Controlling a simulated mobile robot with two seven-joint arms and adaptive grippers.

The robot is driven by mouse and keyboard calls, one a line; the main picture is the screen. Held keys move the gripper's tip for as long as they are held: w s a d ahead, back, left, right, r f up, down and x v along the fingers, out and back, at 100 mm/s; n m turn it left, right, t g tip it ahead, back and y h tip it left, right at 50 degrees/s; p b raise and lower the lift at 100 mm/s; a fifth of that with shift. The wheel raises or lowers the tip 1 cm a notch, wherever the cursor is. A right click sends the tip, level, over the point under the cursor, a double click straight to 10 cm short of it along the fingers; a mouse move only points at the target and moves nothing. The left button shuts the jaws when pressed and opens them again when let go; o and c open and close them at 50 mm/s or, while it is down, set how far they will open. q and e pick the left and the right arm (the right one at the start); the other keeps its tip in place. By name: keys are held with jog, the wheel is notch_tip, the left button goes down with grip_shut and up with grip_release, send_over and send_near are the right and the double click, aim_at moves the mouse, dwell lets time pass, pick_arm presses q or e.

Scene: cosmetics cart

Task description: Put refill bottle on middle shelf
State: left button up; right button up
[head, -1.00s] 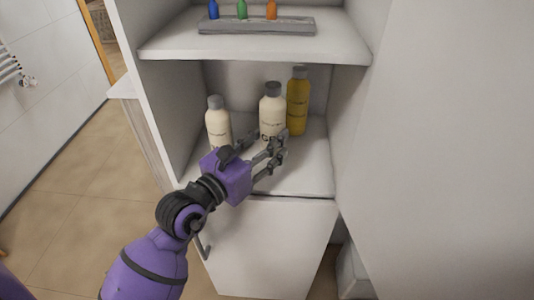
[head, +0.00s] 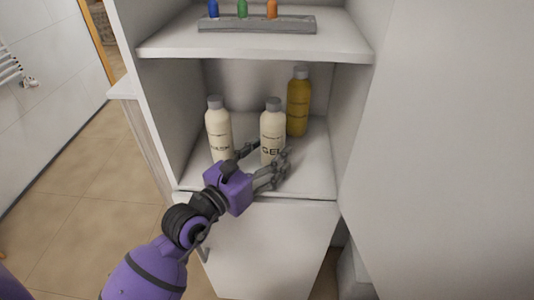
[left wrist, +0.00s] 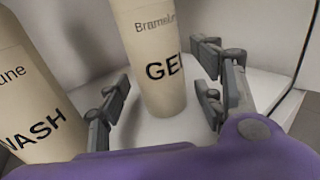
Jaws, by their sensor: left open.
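A cream bottle with a grey cap and the word GEL (head: 272,132) stands upright on the cabinet's middle shelf (head: 312,183), near the front. In the left wrist view the GEL bottle (left wrist: 157,75) is between the spread fingers, with a gap visible on both sides. My left gripper (head: 264,160) is open around its lower part. A cream WASH bottle (head: 218,130) stands to its left, and a yellow bottle (head: 298,105) stands behind it to the right. Which one is the refill bottle I cannot tell by label. My right gripper is not in view.
The upper shelf (head: 345,48) overhangs the bottles and carries a grey rack (head: 257,25) with small blue, green and orange items. The WASH bottle (left wrist: 28,95) is close beside the left finger. Cabinet side walls bound the shelf. Free shelf room lies at the right front.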

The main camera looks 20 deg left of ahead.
pick_arm(q)
jog(key=shift+r, duration=0.15)
jog(key=b+v, duration=0.1)
jog(key=v, duration=1.1)
jog(key=shift+b, duration=0.3)
jog(key=shift+r, duration=0.15)
